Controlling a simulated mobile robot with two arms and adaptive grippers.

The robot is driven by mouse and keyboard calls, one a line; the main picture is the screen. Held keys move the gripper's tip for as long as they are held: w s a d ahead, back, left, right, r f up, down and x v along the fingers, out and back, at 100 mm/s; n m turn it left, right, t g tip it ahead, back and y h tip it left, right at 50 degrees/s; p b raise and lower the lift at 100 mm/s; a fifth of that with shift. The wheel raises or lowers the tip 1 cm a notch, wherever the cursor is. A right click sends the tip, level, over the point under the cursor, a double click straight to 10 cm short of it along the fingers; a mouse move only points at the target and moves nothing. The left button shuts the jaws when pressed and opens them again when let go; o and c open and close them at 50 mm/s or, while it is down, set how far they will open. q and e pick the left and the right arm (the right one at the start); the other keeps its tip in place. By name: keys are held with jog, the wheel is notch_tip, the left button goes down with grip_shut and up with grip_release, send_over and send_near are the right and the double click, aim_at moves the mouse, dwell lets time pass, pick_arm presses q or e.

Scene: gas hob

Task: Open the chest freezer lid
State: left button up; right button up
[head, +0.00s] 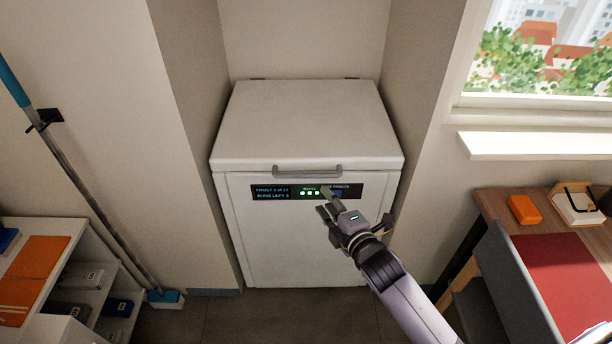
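The white chest freezer (265,235) stands in an alcove in the middle of the head view. Its lid (307,117) is shut and lies flat, with hinges at the back edge. A grey bar handle (307,172) runs along the lid's front edge. Below it is a dark display panel (271,192) with lit text and green lights. My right gripper (328,202) is in front of the panel, below and slightly right of the handle, and covers part of the panel. Its fingers look apart, with nothing seen between them. My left gripper is not in view.
Walls close in on both sides of the freezer. A long-handled mop (88,180) leans at left beside a low shelf (95,275) with boxes. At right are a wooden desk (490,207), a grey chair (510,285) and a window sill (540,145). Floor before the freezer is clear.

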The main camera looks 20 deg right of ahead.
aim_at(307, 177)
jog(key=x, duration=1.3)
jog(key=shift+w, duration=0.35)
grip_shut()
